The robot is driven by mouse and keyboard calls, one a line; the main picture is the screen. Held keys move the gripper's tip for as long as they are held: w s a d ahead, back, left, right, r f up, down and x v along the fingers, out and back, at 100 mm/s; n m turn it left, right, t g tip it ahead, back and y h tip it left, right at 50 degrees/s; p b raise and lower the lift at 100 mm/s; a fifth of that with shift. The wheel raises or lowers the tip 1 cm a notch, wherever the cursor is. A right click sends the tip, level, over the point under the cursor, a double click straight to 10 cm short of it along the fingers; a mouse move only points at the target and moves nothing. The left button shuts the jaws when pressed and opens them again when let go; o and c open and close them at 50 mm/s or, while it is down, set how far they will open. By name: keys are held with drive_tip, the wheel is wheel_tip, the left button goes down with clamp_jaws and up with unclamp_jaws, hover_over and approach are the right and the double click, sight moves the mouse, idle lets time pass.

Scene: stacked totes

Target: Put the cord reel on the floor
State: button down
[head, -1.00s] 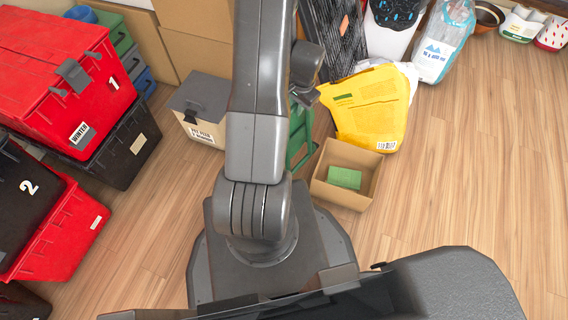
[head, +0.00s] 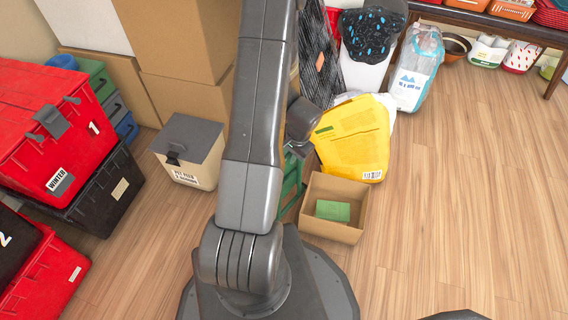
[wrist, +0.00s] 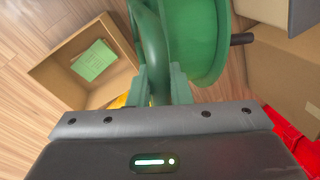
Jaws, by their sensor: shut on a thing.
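The green cord reel (wrist: 205,45) fills the top middle of the wrist view, with a round drum, a tubular handle and a dark crank knob. My gripper (wrist: 160,88) is shut on its green tubular handle. In the head view, my arm hides most of the reel, and only part of its green frame (head: 290,188) shows beside the open cardboard box. The wood floor (head: 450,200) is bare at the right. I cannot tell whether the reel touches the floor.
A beige bin with a grey lid (head: 188,150) and stacked red and black totes (head: 60,110) stand left. A low shelf (head: 490,25) stands at the back right.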

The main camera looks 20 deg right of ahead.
sight(289, 167)
drive_tip(key=shift+s+d+b+x, duration=0.2)
drive_tip(key=shift+b+x, duration=0.2)
drive_tip(key=shift+x, duration=0.65)
drive_tip(key=shift+s+d+b+x, duration=0.15)
drive_tip(key=shift+b+x, duration=0.25)
drive_tip(key=shift+x, duration=0.65)
drive_tip(key=shift+s+d+b+x, duration=0.1)
drive_tip(key=shift+s+b+x, duration=0.25)
drive_tip(key=shift+x, duration=0.7)
drive_tip(key=c, duration=1.3)
unclamp_jaws()
drive_tip(key=shift+w+f, duration=0.1)
drive_tip(key=shift+f, duration=0.1)
drive_tip(key=p+v, duration=0.4)
drive_tip(key=v, duration=0.8)
drive_tip(key=shift+a, duration=0.1)
